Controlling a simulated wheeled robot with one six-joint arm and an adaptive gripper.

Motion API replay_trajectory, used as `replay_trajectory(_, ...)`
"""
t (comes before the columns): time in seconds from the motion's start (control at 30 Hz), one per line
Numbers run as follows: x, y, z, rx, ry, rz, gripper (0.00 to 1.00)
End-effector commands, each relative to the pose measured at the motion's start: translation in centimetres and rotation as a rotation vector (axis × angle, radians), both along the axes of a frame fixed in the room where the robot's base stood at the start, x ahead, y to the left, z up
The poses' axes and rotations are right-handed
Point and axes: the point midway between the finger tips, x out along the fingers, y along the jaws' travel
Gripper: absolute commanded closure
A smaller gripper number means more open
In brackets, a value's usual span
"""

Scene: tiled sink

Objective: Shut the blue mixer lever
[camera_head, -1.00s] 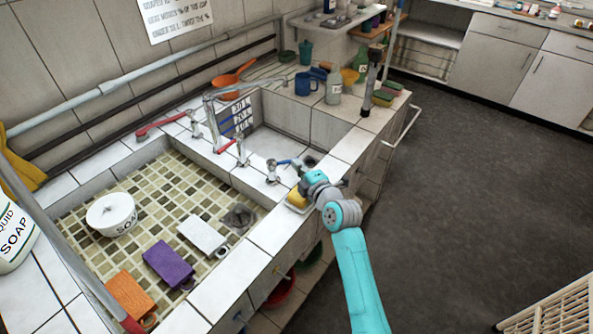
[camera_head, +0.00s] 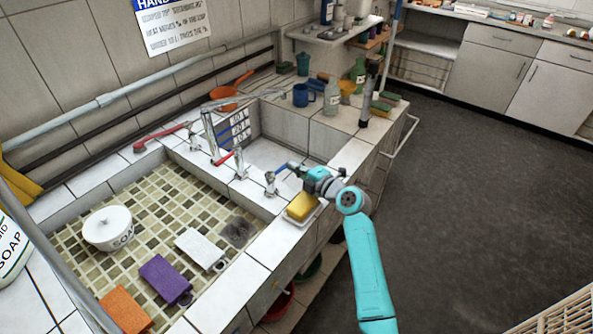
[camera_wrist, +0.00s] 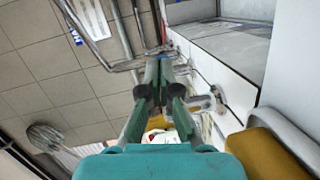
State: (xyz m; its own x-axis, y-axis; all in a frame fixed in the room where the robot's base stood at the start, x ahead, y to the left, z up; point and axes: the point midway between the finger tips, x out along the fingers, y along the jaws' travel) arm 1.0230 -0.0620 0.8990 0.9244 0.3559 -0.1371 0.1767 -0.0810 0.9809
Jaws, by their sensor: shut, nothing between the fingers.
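The blue mixer lever (camera_head: 281,168) sticks out to the right from a small chrome tap (camera_head: 270,184) on the divider between the two basins. My gripper (camera_head: 295,169) is at the lever's right end, above the divider. The fingers are shut with nothing held between them. In the wrist view my gripper (camera_wrist: 162,62) points toward the tap area, and a small blue patch shows at the fingertips, probably the lever. Whether they touch is unclear.
A yellow sponge (camera_head: 302,206) lies in a white dish just below my gripper. A chrome tap with a red lever (camera_head: 224,158) stands to the left. A blue mug (camera_head: 301,95) and bottles stand behind the far basin. Dark floor is clear at right.

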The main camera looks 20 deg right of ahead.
Motion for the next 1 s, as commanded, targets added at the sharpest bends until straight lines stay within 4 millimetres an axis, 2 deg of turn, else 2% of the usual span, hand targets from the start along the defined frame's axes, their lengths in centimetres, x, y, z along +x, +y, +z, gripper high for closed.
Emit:
replay_trajectory(0.4, 0.93, 0.13, -0.04, -0.001, 0.001, -0.001, 1.0)
replay_trajectory(1.0, 1.0, 0.29, 0.05, 0.0, 0.0, 0.0, 1.0)
